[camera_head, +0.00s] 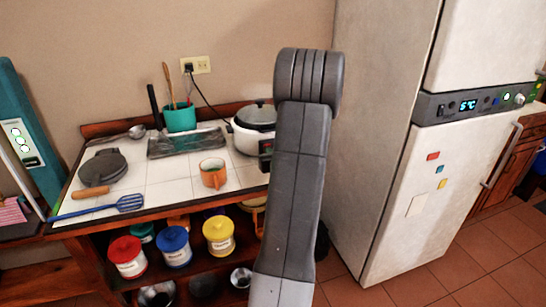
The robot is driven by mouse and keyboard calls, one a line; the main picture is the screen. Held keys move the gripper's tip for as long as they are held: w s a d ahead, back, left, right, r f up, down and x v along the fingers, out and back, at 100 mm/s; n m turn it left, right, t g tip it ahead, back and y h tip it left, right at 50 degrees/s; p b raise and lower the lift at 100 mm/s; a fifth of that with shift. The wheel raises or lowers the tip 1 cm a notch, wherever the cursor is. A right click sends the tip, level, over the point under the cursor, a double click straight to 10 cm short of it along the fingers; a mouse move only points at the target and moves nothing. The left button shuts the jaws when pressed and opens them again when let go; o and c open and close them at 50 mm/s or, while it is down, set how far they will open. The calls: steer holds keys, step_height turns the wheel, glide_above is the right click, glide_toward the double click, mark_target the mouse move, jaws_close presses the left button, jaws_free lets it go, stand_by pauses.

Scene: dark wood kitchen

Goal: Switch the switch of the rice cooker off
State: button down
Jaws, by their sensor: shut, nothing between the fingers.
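The rice cooker (246,140) is white with a grey lid and stands at the right end of the white-tiled counter. My grey arm rises in front of it and covers its right side. A dark piece with a small red mark (265,148) shows at the cooker's front, beside my arm. It looks like its switch panel, but it is partly covered and the switch position is too small to tell. My gripper is not visible; my own arm links fill that part of the view.
An orange mug (213,173) stands left of the cooker. A teal utensil pot (180,118), a waffle-iron-like pan (102,167) and a blue spatula (100,207) are further left. Canisters stand on the shelf below. A white fridge (440,190) stands to the right, with tiled floor in front.

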steer(key=shift+w, duration=0.25)
